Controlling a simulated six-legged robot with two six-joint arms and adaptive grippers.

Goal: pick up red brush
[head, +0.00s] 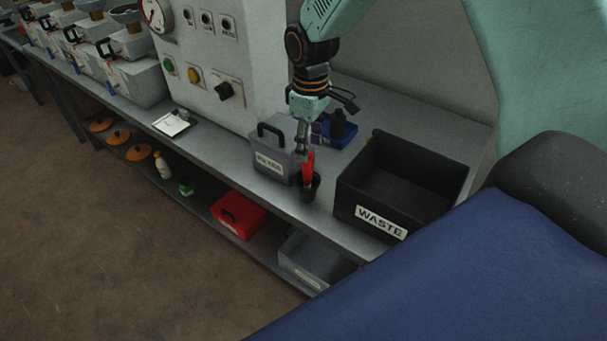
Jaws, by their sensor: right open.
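The red brush (309,166) stands upright in a small dark cup (311,188) on the grey bench, between the grey box and the black waste bin. My right gripper (304,148) comes down from above, right at the top of the red brush. Its jaws are open, and its fingers overlap the brush's upper end in the picture. I cannot tell whether they touch it. The lower part of the brush is hidden inside the cup. My left gripper is not in view.
A grey handled box (271,163) stands close left of the cup. A black bin labelled WASTE (371,221) is close right. A blue tray (339,141) with a dark bottle sits behind. A control panel (215,75) rises at left. A lower shelf holds a red box (237,214).

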